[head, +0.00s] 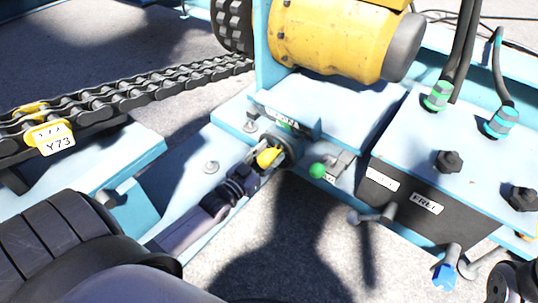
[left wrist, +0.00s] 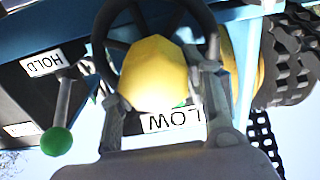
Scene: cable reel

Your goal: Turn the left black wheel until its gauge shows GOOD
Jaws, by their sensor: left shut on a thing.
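The left black wheel (left wrist: 213,28) shows in the left wrist view as a dark spoked ring with a yellow faceted knob (left wrist: 155,70) in front. In the head view the wheel (head: 292,148) sits below a blue block, partly hidden by my gripper and the knob (head: 268,157). My left gripper (left wrist: 160,95) is shut on the yellow knob, one finger at each side. A white plate (left wrist: 172,121) below the knob reads LOW, upside down in the left wrist view. The gauge lettering in the head view is too small to read. My right gripper does not show clearly.
A lever with a green knob (head: 317,170) stands close right of the wheel; a HOLD label (left wrist: 42,61) is by it. A FREE label (head: 425,203) and a blue-knobbed lever (head: 445,278) are farther right.

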